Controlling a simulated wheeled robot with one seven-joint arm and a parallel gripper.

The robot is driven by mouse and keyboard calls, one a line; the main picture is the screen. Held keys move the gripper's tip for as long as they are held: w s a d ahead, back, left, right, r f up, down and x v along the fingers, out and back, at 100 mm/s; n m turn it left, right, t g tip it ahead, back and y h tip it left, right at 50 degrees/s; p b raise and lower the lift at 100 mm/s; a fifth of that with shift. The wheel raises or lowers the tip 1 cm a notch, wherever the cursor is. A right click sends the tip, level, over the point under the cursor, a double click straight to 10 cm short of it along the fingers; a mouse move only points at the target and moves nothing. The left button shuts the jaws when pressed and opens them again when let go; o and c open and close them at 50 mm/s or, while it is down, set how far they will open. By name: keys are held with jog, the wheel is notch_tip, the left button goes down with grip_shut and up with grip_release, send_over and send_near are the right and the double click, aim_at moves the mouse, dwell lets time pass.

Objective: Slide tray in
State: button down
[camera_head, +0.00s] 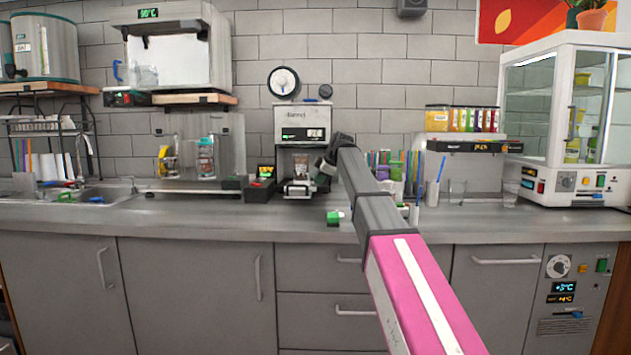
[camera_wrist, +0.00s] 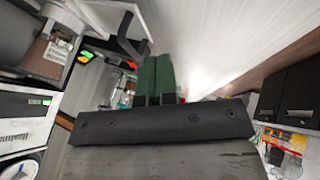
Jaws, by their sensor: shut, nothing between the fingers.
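The cup sealer (camera_head: 301,124) stands on the counter against the tiled wall, a pale box with a dark display panel. Its tray (camera_head: 298,189) shows low at the front of the machine; how far out it sits is hard to tell. My gripper (camera_head: 325,168) is at the right front side of the sealer, close to the tray; whether it touches is unclear. In the wrist view my gripper's green fingers (camera_wrist: 156,78) are pressed together with nothing between them. The pale panel with a green readout (camera_wrist: 27,112) at left appears to be part of the sealer.
A small dark box (camera_head: 260,191) stands left of the sealer. Cups and straws (camera_head: 390,172) stand to the right, behind my arm. The counter (camera_head: 200,222) in front is mostly clear.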

aim_at(311, 190)
jog(key=x, duration=0.8)
jog(key=shift+a, duration=0.1)
jog(key=w, duration=0.2)
jog(key=shift+w+a+r, duration=0.1)
jog(key=shift+w+a, duration=0.05)
jog(key=shift+w, duration=0.2)
jog(key=shift+w+a, duration=0.1)
jog(key=shift+w, duration=0.5)
jog(key=w, duration=1.3)
jog(key=shift+w+d, duration=0.25)
jog(key=shift+s, duration=0.2)
